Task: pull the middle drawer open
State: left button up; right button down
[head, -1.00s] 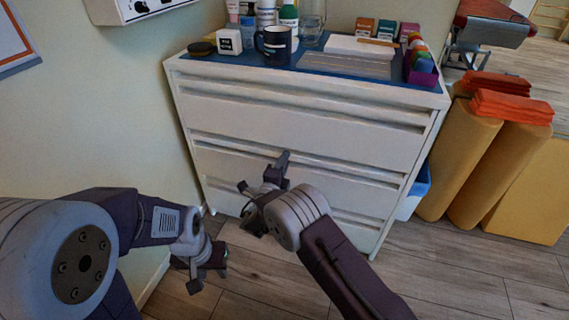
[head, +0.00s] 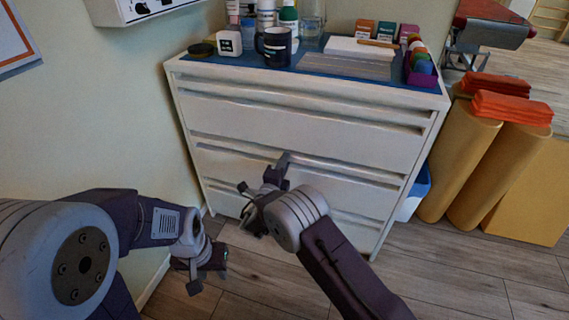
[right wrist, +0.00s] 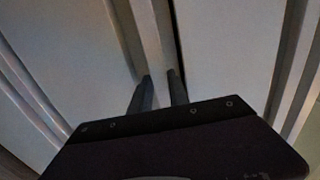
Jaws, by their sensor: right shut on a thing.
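The white chest of drawers (head: 300,125) stands against the wall. Its middle drawer (head: 225,165) has a long rail handle (head: 345,171) along its top edge. My right gripper (head: 284,161) is at the middle of this rail. In the right wrist view its two fingers (right wrist: 160,84) are shut on the rail (right wrist: 150,40), one on each side; a dark strip runs beside it. The drawer looks about flush; a small gap cannot be told. My left gripper (head: 207,268) hangs low, apart from the chest at its left, and its jaw opening is unclear.
A dark mug (head: 274,46), a white cube (head: 229,42), bottles and a purple tray (head: 420,75) stand on the chest top. A blue bin (head: 418,190) and yellow rolls (head: 470,170) are at its right. The floor in front is partly clear.

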jog(key=shift+s+f, duration=0.1)
jog(key=shift+f, duration=0.15)
dwell(0.4)
